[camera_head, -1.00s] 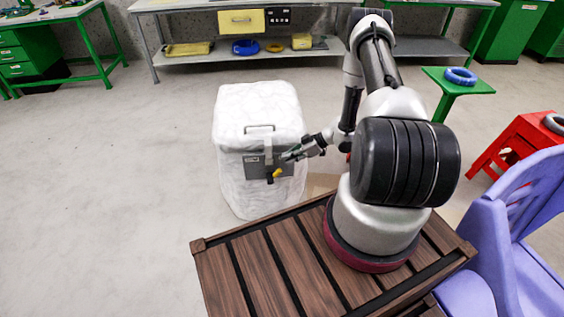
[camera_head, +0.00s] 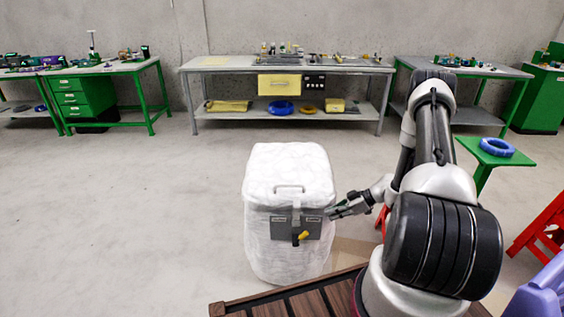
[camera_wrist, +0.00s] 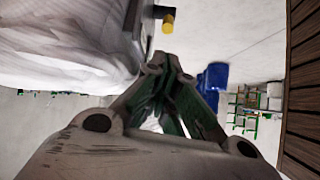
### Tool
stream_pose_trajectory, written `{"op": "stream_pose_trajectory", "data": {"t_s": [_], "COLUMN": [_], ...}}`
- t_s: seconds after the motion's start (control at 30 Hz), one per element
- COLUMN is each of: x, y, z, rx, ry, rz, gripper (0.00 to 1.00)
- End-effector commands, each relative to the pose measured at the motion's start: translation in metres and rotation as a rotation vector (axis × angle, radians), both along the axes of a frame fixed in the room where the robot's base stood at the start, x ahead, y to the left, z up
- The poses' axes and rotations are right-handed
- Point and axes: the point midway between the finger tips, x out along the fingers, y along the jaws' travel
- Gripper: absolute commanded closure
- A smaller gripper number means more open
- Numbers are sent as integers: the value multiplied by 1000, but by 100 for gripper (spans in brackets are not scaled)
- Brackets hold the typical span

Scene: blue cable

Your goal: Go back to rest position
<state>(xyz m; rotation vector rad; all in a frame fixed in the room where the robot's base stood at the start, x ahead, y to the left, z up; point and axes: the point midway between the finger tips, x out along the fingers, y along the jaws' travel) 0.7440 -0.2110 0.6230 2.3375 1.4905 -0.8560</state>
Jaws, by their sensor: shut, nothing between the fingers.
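My gripper (camera_head: 336,212) is shut and empty. It is just right of the white wrapped bin (camera_head: 289,180), close to the bin's grey latch plate and yellow-tipped handle (camera_head: 303,237). The wrist view shows my gripper (camera_wrist: 160,62) with its fingertips together, the white bin (camera_wrist: 60,45) at upper left and the yellow tip (camera_wrist: 168,23) just beyond the fingers. Whether the gripper touches the bin cannot be told. A blue cable coil (camera_head: 496,147) lies on a green stand at the right.
My wooden-slatted base deck (camera_head: 290,303) is at the bottom. A red stand (camera_head: 540,232) and a purple chair (camera_head: 543,295) are at the right. A workbench (camera_head: 288,67) with another blue coil (camera_head: 281,107) on its shelf stands at the back. The floor at left is clear.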

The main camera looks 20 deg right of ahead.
Motion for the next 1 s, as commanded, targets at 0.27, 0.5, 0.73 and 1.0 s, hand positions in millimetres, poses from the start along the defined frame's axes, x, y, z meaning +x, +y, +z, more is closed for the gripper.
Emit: {"op": "stream_pose_trajectory", "data": {"t_s": [0.27,0.5,0.73,1.0], "x": [-8,-59,-99,-161], "y": [-39,-139,-205,-177], "z": [-38,-51,60,235], "rx": [-191,-540,-811,-908], "ry": [89,384,615,830], "rz": [-77,-374,-656,-961], "gripper": [100,100,100,100]}}
